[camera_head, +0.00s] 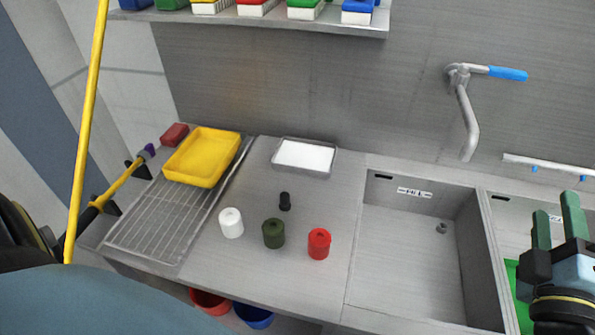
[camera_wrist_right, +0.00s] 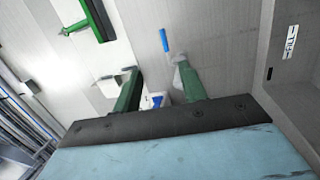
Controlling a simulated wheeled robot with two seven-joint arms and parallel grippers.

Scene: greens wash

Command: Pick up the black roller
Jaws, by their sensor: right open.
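The black roller (camera_head: 285,201) is a small dark cylinder standing upright on the grey counter in the head view. It stands behind and between a white roller (camera_head: 231,223), a dark green roller (camera_head: 273,233) and a red roller (camera_head: 319,243), apart from them. My right gripper (camera_head: 557,212), with green fingers, is at the far right over the second basin, well away from the roller. Its fingers are apart and empty; they also show in the right wrist view (camera_wrist_right: 160,88). The black roller is not visible in that view. My left gripper's fingers are not visible.
A yellow tray (camera_head: 205,158) rests on the wire rack (camera_head: 150,235) at left. A white-filled tray (camera_head: 304,155) lies behind the rollers. A sink basin (camera_head: 410,260) and blue-handled tap (camera_head: 468,115) are at right. A shelf (camera_head: 280,25) holds coloured brushes. Counter around the black roller is clear.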

